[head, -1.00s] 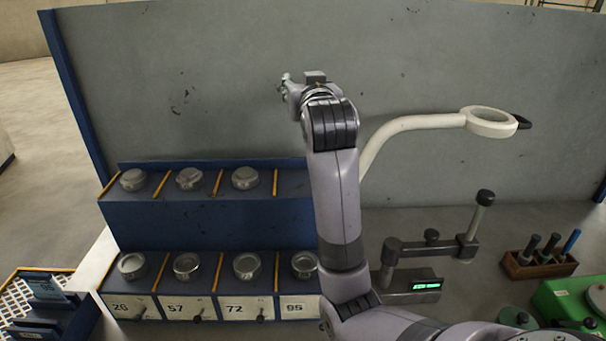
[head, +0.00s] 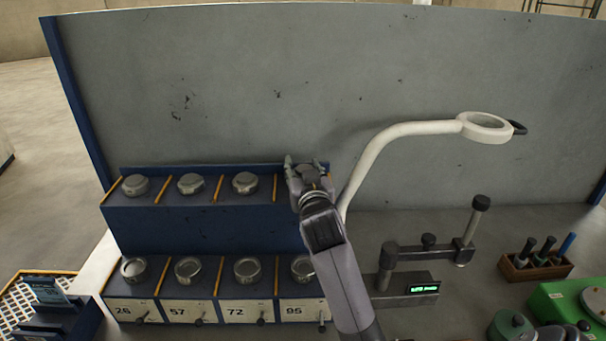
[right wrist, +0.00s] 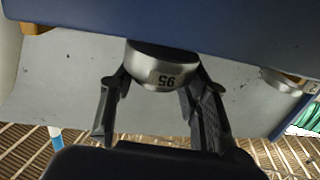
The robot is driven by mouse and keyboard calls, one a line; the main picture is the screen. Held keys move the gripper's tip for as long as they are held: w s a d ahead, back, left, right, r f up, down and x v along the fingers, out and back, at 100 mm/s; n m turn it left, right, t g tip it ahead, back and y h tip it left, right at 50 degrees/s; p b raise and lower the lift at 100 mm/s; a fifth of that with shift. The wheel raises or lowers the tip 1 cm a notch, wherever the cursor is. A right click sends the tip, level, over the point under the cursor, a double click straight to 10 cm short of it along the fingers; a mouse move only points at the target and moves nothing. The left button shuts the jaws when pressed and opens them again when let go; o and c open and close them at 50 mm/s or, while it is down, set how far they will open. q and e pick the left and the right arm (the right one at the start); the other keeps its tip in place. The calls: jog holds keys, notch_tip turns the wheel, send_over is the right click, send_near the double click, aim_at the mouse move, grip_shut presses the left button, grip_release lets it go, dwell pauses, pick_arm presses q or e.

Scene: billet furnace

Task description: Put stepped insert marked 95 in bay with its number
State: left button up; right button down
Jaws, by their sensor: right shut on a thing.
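The stepped insert marked 95 (right wrist: 158,74) is a round metal piece, its number upside down in the right wrist view. My right gripper (right wrist: 160,84) is shut on it, one finger on each side. In the head view my right gripper (head: 307,168) is at the right end of the blue rack's upper tier (head: 200,225), right of the last visible divider. The insert there is hidden by the gripper, and I cannot tell whether it touches the tier. Lower-tier labels read 26, 57, 72 and 95 (head: 296,311). My left gripper is not in view.
Three metal inserts stand on the upper tier, such as one (head: 245,183) left of my gripper. Several sit in the lower bays. A magnifier on a curved arm (head: 400,131), a stand with green display (head: 423,289) and a wooden tool holder (head: 535,266) are right.

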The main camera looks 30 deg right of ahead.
jog(key=shift+f, duration=0.9)
jog(key=c, duration=0.7)
grip_release()
jog(key=shift+f, duration=0.1)
jog(key=shift+s, duration=0.1)
jog(key=shift+s+a, duration=0.3)
jog(key=shift+s, duration=0.15)
jog(key=b+v, duration=0.3)
jog(key=v, duration=0.8)
jog(key=shift+d, duration=0.1)
